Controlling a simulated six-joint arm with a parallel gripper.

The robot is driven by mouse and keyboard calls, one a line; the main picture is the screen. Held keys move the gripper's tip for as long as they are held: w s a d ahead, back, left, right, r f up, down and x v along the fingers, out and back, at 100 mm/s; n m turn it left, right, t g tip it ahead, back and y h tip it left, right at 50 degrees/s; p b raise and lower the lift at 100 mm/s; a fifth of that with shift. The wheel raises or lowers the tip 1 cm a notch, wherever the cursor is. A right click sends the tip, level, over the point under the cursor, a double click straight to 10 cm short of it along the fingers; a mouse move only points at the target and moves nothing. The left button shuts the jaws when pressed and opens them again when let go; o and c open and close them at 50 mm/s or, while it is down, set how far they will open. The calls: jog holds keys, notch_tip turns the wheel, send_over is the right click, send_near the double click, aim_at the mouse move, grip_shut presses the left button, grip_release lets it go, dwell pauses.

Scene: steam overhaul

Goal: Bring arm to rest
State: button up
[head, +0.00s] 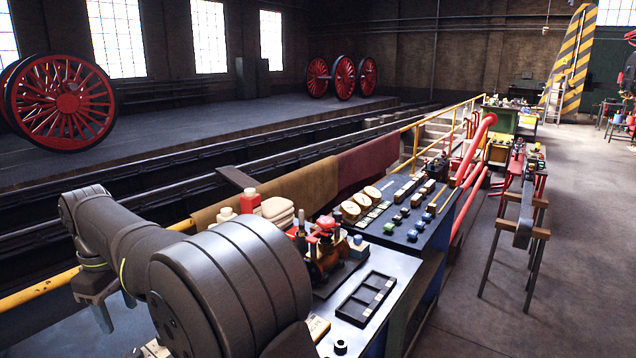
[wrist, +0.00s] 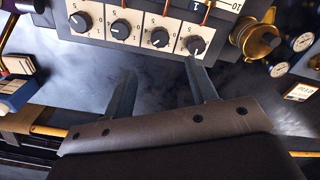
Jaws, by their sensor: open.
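My arm stretches across the lower left of the head view. My gripper (head: 117,312) points down at the arm's far left end, over the near part of the bench. In the wrist view my gripper (wrist: 163,85) has two dark fingers wide apart. Nothing is between them, only a blurred dark surface behind. A panel with several black knobs (wrist: 140,30) lies beyond the fingertips; I cannot tell the exact gap.
A brass fitting (wrist: 257,40) and round gauges (wrist: 303,42) are right of the fingers. A blue box (wrist: 15,92) is at left. On the bench stand a brass-and-red valve assembly (head: 323,255) and a black compartment tray (head: 366,299).

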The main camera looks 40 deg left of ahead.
aim_at(134, 353)
notch_tip(134, 353, down, 12)
jog(key=shift+r, duration=0.2)
jog(key=m, duration=0.3)
jog(key=shift+r, duration=0.1)
jog(key=m, duration=1.3)
dwell(0.3)
